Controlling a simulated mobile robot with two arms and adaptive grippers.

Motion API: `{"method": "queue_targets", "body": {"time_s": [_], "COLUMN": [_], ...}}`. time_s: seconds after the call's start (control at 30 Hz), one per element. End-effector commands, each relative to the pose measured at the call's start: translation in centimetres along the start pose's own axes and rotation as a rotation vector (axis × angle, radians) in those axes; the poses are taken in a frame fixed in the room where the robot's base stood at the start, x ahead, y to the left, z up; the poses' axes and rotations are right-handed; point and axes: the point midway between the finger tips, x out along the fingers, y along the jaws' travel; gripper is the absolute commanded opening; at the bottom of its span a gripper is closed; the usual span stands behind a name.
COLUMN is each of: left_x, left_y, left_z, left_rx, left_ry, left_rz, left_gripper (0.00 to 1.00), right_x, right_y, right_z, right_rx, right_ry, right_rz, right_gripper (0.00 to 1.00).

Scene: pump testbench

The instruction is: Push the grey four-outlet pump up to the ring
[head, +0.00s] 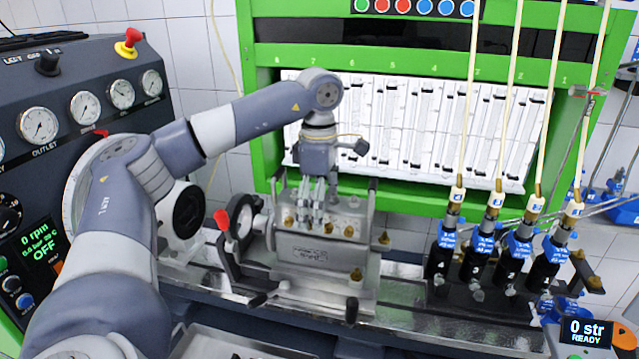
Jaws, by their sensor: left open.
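The grey four-outlet pump (318,247) sits on the metal rail bed, with brass fittings along its top and front. My left gripper (318,205) is open and points down over the top of the pump, at its left part. I cannot tell whether its fingers touch the pump. A ring-shaped part (243,222) with a red-tipped lever stands just left of the pump, partly hidden behind a dark clamp frame. A larger dark round drive opening (188,211) is further left. My right gripper is not in view.
Several black injectors with blue fittings and pale hoses (478,260) stand on the right of the rail (400,305). A green frame with measuring tubes (405,125) rises behind. The gauge panel (75,110) is at left. The rail between pump and injectors is mostly clear.

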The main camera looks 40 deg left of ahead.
Motion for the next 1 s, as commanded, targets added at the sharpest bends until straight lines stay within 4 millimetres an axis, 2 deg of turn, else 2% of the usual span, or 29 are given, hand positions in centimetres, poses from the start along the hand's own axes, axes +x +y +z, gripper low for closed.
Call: {"method": "queue_targets", "body": {"time_s": [0.1, 0.2, 0.53, 0.57, 0.93, 0.97, 1.0], "left_x": [1.3, 2.0, 2.5, 2.5, 2.5, 2.5, 2.5], "left_y": [0.0, 0.0, 0.0, 0.0, 0.0, 0.0, 0.0], "left_z": [0.0, 0.0, 0.0, 0.0, 0.0, 0.0, 0.0], "left_rx": [0.001, 0.000, 0.000, 0.000, 0.001, 0.001, 0.001], "left_ry": [0.001, 0.001, -0.001, -0.001, 0.000, 0.000, 0.000], "left_rz": [-0.001, -0.001, 0.001, 0.001, 0.000, 0.000, -0.001], "left_gripper": [0.93, 0.93, 0.93, 0.91, 0.07, 0.03, 0.02], "right_x": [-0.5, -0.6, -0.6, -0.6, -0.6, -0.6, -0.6], "right_y": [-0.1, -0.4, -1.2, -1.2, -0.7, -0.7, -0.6], "right_z": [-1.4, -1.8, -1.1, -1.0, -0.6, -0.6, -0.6], "right_rx": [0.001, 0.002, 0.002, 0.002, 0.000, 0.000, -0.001], "right_ry": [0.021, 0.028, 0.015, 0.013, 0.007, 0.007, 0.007], "right_rz": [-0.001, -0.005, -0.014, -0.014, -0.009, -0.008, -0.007], "right_gripper": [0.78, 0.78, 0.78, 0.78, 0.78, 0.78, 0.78]}}
